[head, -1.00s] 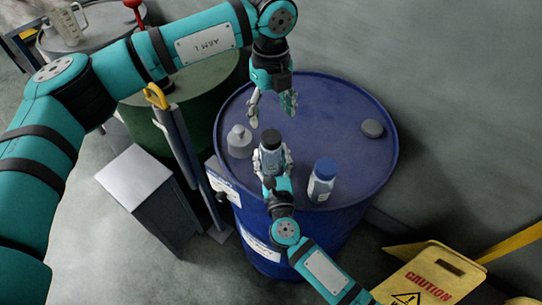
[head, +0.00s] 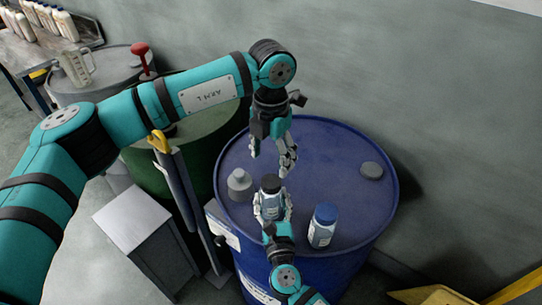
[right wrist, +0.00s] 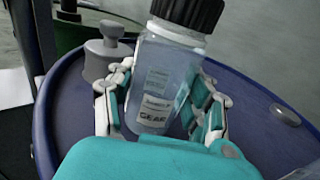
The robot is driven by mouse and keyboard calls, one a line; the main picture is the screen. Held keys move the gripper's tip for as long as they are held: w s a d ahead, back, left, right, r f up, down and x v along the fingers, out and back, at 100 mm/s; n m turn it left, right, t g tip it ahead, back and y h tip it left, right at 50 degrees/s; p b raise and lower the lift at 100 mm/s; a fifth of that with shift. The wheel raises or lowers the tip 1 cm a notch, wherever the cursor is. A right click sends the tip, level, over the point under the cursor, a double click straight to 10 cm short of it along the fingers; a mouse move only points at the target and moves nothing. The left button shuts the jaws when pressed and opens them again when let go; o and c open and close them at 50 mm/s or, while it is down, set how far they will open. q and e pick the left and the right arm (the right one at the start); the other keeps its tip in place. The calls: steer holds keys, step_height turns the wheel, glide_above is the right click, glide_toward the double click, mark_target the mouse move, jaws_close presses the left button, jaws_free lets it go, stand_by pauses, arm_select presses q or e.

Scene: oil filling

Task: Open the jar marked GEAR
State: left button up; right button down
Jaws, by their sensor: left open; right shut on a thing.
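The jar marked GEAR (right wrist: 160,85) is clear with a ribbed black lid (right wrist: 188,12); the label reads GEAR in the right wrist view. In the head view the jar (head: 272,205) is roughly upright over the blue drum's top, its black lid (head: 271,183) on. My right gripper (head: 272,212) is shut around the jar's body, with fingers on both sides. Whether the jar's base touches the drum is hidden. My left gripper (head: 271,164) points down, open and empty, just above the black lid, with a small gap showing.
The blue drum (head: 330,150) carries a jar with a blue lid (head: 322,228) to the right, a grey knobbed object (head: 240,184) to the left and a round cap (head: 371,171). A green drum (head: 205,115) stands behind left.

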mark_target(271, 181)
arm_select(q)
steer(key=m, duration=3.2)
steer(key=shift+m, duration=0.3)
steer(key=m, duration=0.3)
steer(key=shift+f+m, duration=0.2)
steer(key=shift+m, duration=0.1)
step_height(271, 181, down, 8)
steer(key=shift+r, duration=0.2)
